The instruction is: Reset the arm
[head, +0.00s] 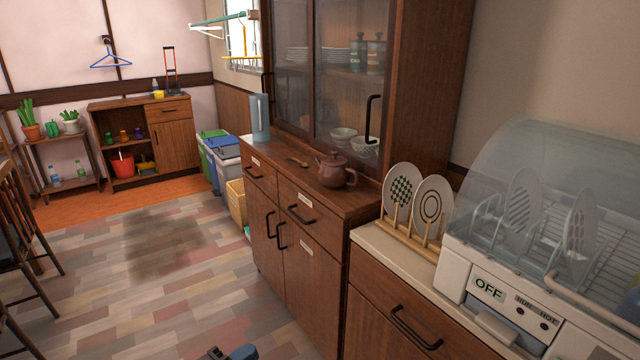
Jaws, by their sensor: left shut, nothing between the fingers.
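My left gripper (230,353) shows only at the bottom edge of the head view, low over the tiled floor in front of the wooden cabinet. It is shut with nothing in it, and most of its arm is out of the picture. My right gripper does not show. The dish dryer (480,289) stands at the right on a counter, with its clear cover over a rack holding plates (522,205).
A wooden cabinet (325,260) with a brown teapot (337,170) and a grey-blue pitcher (260,118) stands in the middle. A wooden plate stand (412,236) holds two patterned plates. A chair (22,230) is at the left. The floor between is clear.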

